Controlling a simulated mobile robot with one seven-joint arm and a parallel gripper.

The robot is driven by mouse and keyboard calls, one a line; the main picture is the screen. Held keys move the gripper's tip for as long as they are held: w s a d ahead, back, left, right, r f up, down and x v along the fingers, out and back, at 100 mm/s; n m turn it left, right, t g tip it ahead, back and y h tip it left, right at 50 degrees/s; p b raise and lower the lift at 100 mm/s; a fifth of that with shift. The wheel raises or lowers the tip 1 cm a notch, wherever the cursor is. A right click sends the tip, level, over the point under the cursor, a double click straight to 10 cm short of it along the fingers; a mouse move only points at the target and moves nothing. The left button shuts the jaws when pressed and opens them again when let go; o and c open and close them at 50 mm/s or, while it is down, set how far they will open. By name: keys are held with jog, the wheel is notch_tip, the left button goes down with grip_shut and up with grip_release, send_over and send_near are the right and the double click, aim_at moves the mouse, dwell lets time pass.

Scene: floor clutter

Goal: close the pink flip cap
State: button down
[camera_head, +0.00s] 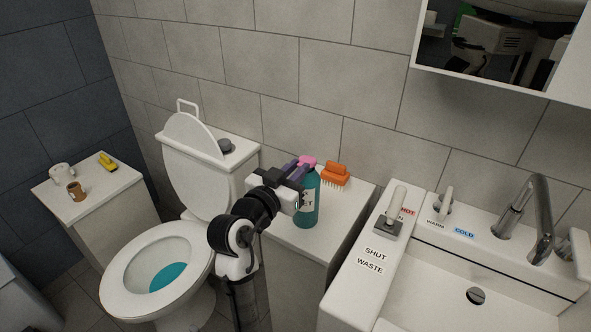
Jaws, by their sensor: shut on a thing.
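A teal bottle (309,208) with a pale label stands upright on the white cabinet top, right of the toilet. The pink flip cap (308,160) shows at its top. My gripper (302,168) reaches in from the left at the height of the cap, its dark fingers shut on the cap. The fingers and wrist hide part of the cap, the bottle's neck and its left side, so I cannot tell the lid's exact angle.
An orange brush (335,175) lies close behind the bottle to the right. The toilet (150,268) is left of my arm, the sink (455,285) at the right. A side cabinet (100,205) holds a white mug, a brown cup and a yellow item. The cabinet top's front right is clear.

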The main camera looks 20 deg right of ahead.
jog(key=f+t+h+b, duration=0.1)
jog(key=b, duration=0.6)
jog(key=shift+f+h, duration=0.3)
jog(key=shift+f, duration=0.1)
jog(key=shift+b, duration=0.45)
jog(key=shift+r, duration=0.2)
jog(key=c, duration=1.4)
grip_release()
jog(key=shift+o, duration=0.2)
jog(key=shift+s+a, duration=0.1)
